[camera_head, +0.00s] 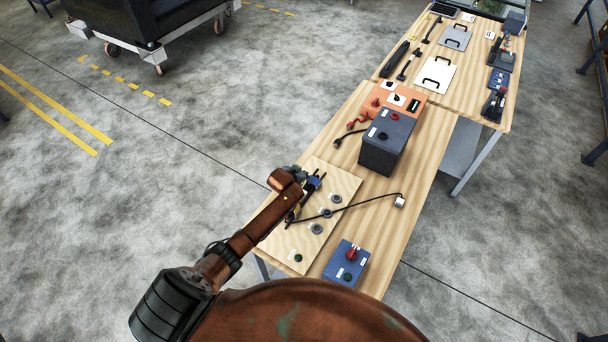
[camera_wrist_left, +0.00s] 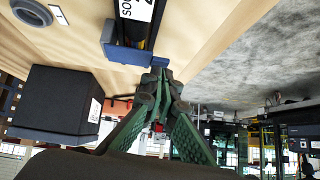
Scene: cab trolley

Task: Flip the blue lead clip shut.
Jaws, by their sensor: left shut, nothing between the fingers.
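The blue lead clip (camera_head: 314,183) is on the light wooden board (camera_head: 285,243) on the near table. In the left wrist view the blue clip (camera_wrist_left: 126,48) sits at the end of a dark lead (camera_wrist_left: 136,28) with a white label. Its flap looks swung out from the lead, though its exact angle is hard to tell. My left gripper (camera_wrist_left: 160,75) is shut and empty, its tips close beside the clip's edge; I cannot tell whether they touch. In the head view my left wrist partly covers the clip area. My right gripper is not in view.
A black cable crosses the board to a small pale connector (camera_head: 400,201). Several round grommets sit on the board. An orange panel (camera_head: 398,105) lies farther back.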

